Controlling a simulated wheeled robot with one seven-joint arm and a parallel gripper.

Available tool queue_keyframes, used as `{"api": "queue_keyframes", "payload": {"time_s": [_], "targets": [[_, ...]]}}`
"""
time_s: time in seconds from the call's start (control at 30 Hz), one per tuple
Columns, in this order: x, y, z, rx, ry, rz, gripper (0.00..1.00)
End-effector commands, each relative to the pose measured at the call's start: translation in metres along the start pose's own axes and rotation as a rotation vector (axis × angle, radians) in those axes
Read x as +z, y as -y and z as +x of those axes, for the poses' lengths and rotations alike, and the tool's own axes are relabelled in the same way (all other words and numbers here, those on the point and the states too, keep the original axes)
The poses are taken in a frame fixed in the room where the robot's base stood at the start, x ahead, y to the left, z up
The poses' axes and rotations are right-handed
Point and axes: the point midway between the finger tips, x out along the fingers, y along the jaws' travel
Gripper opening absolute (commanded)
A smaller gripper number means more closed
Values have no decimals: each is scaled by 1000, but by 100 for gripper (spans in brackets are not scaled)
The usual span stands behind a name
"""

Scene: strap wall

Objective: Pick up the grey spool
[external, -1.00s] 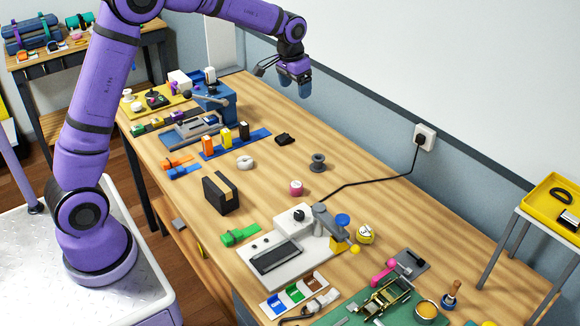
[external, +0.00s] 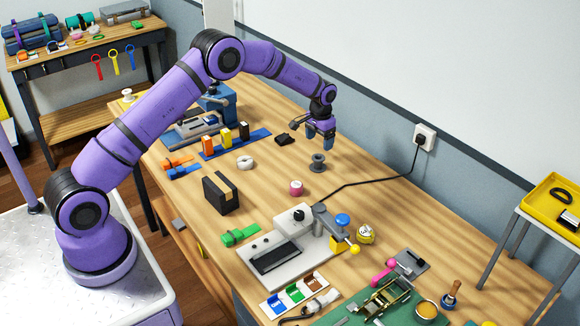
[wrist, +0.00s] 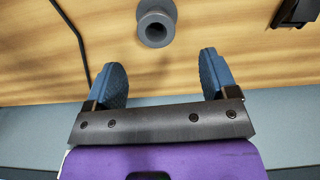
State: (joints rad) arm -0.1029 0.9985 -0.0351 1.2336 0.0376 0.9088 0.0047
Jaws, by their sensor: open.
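The grey spool (external: 317,163) stands upright on the wooden table, toward the wall side. In the wrist view the spool (wrist: 156,24) is near the top edge, slightly left of centre, ahead of the gap between the fingers. My gripper (external: 318,135) hangs just above and close to the spool in the external view. In the wrist view my gripper (wrist: 162,82) has its two blue fingers spread wide, with nothing between them. The spool is apart from both fingers.
A black cable (external: 350,186) runs across the table to the wall socket. A black block (external: 285,139), a white ring (external: 245,162) and a pink roll (external: 296,187) lie nearby. The wall (external: 370,130) is close behind my gripper. Bare wood surrounds the spool.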

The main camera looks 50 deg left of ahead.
Motion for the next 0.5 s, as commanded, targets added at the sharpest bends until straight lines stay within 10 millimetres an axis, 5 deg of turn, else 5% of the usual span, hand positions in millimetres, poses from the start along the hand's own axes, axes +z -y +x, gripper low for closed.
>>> {"api": "queue_keyframes", "payload": {"time_s": [0.2,0.5], "targets": [[1,0,34,0,3,0,79],[0,-2,56,0,3,0,79]]}}
